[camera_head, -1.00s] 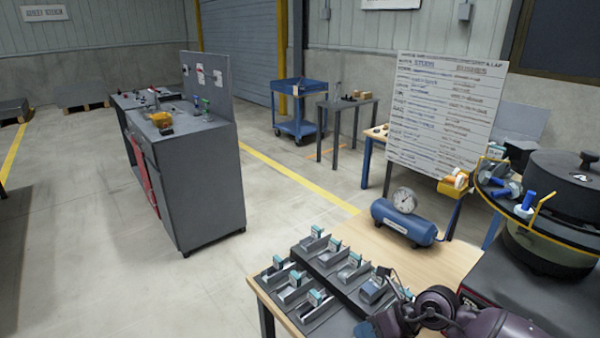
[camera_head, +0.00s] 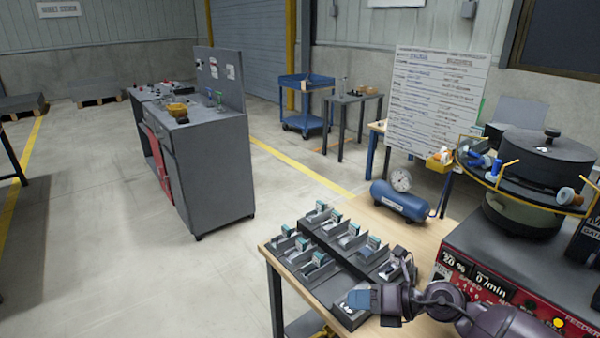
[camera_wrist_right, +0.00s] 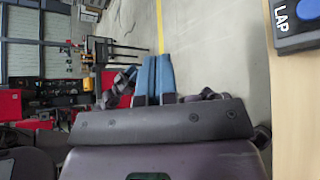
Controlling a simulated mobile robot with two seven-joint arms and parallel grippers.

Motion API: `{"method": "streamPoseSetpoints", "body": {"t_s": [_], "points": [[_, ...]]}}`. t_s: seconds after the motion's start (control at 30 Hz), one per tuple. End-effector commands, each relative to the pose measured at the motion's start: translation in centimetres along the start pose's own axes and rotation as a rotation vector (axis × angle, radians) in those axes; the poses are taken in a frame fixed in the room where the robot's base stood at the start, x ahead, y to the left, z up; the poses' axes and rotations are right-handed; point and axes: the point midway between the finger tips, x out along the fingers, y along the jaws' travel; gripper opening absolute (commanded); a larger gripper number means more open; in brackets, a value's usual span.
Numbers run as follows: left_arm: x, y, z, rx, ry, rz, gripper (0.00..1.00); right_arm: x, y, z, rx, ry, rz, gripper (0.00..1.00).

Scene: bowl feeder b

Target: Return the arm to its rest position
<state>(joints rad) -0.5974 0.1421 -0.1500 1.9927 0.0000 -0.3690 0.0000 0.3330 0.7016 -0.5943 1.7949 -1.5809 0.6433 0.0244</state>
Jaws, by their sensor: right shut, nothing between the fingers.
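My right arm comes in from the bottom right of the head view. Its right gripper (camera_head: 358,299) points left, at the near edge of the wooden table (camera_head: 408,228). In the right wrist view the two blue fingers of the right gripper (camera_wrist_right: 155,68) lie close together, shut with nothing between them. My left arm and gripper are out of view.
Dark trays (camera_head: 327,243) with several small parts stand just beyond the gripper. A blue air tank (camera_head: 399,203) with a gauge and the bowl feeder (camera_head: 540,175) stand farther right. Open floor (camera_head: 110,225) lies left of the table.

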Motion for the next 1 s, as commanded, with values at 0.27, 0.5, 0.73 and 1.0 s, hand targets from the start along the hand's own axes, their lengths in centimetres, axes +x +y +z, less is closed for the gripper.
{"method": "streamPoseSetpoints", "body": {"t_s": [0.27,0.5,0.73,1.0], "points": [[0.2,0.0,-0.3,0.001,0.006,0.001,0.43,-1.5,4.2,5.5,0.408,-0.374,0.277,0.0],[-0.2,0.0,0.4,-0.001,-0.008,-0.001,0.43,-4.7,1.9,6.2,0.92,-0.681,0.424,0.0],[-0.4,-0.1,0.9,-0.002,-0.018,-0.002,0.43,-7.8,-3.9,1.2,1.497,-0.938,0.462,0.0],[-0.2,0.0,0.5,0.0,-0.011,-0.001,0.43,-10.9,-9.2,-10.7,2.116,-1.159,0.448,0.0]]}}
